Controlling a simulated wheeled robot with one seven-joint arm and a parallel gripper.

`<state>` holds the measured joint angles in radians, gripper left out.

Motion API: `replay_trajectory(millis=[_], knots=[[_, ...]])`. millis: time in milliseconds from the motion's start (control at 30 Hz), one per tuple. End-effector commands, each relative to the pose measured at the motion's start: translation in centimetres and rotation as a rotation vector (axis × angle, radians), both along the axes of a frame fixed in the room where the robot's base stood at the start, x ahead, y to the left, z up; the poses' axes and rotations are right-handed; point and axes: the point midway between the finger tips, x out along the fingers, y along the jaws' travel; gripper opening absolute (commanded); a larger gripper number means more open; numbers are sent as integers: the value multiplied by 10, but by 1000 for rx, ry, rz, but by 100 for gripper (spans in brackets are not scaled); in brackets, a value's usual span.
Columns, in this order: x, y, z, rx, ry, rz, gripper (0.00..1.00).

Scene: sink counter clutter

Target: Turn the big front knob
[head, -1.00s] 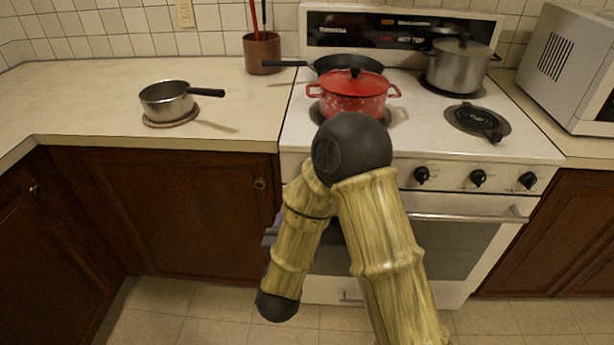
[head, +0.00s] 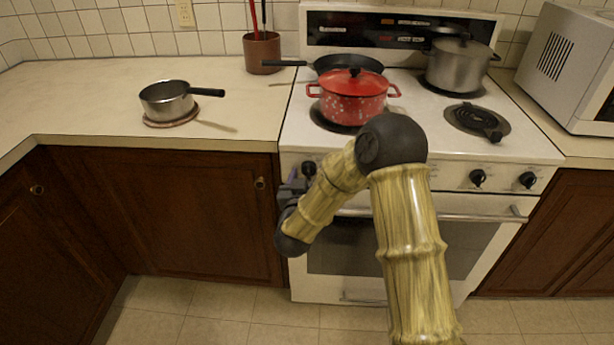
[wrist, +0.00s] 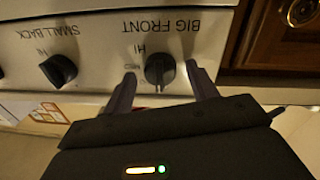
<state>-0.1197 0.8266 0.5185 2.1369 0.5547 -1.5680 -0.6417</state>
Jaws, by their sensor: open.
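The big front knob (wrist: 160,70) is black and round, on the stove's white front panel under the label "BIG FRONT", which appears upside down in the wrist view. In the head view the knob (head: 309,168) is at the panel's left end. My gripper (wrist: 160,72) is open, with one dark finger on each side of the knob. The fingertips are level with the knob; whether they touch it is unclear. In the head view my gripper (head: 291,190) is partly hidden behind my arm.
The small back knob (wrist: 58,70) is beside it on the panel. Two more knobs (head: 478,178) (head: 528,180) sit to the right. A red pot (head: 352,97) stands on the stove above, and the oven handle (head: 470,216) runs below. A wooden cabinet (wrist: 280,45) borders the stove.

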Motion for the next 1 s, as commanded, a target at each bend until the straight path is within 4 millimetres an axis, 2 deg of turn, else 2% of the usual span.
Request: replay_trajectory(millis=[133, 367, 733, 1000], knots=[[0, 0, 0, 0, 0, 0, 58], [-1, 0, 0, 0, 0, 0, 13], [-1, 0, -1, 37, -1, 0, 13], [-1, 0, -1, 170, -6, -1, 13]])
